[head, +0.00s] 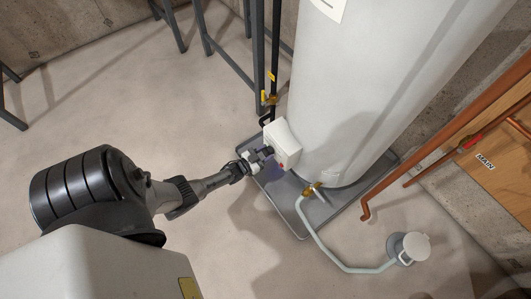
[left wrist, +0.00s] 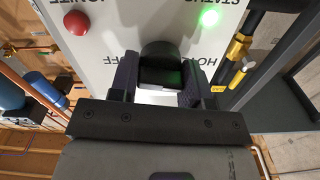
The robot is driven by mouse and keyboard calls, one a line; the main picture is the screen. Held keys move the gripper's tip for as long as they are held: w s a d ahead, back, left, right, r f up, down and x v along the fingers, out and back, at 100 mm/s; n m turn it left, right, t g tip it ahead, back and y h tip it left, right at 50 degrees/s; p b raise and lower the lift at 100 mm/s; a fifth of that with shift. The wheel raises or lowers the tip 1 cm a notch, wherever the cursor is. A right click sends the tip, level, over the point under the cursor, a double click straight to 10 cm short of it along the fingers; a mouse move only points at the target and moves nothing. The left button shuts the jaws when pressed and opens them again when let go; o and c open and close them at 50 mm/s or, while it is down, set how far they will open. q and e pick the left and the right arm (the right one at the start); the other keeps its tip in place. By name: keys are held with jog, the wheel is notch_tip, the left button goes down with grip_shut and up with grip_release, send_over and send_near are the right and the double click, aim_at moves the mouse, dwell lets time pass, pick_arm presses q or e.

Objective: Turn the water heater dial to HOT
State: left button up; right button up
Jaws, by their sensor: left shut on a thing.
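The water heater (head: 345,90) is a tall white tank with a white control box (head: 285,140) low on its side. My left gripper (head: 262,154) reaches that box from the left. In the left wrist view the box's panel (left wrist: 110,45) fills the upper middle, with lettering upside down, partly hidden. The black dial (left wrist: 160,62) sits between the two fingers of my left gripper (left wrist: 161,84), which are shut on it. The dial's pointer is not readable. A red button (left wrist: 76,22) and a lit green light (left wrist: 209,18) show on the panel. My right gripper is not in view.
The heater stands in a grey drip pan (head: 300,225). A brass drain valve (head: 311,189) with a pale hose (head: 325,247) runs to a floor drain (head: 409,247). A black gas pipe with a yellow handle (head: 264,97) is close behind the box. Copper pipes (head: 440,145) are at right.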

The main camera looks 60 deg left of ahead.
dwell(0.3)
pick_arm(q)
jog(key=o, duration=0.9)
jog(key=shift+s, duration=0.3)
jog(key=s+d+p, duration=0.1)
jog(key=s+p, duration=0.3)
jog(key=s, duration=0.9)
jog(key=shift+d, duration=0.3)
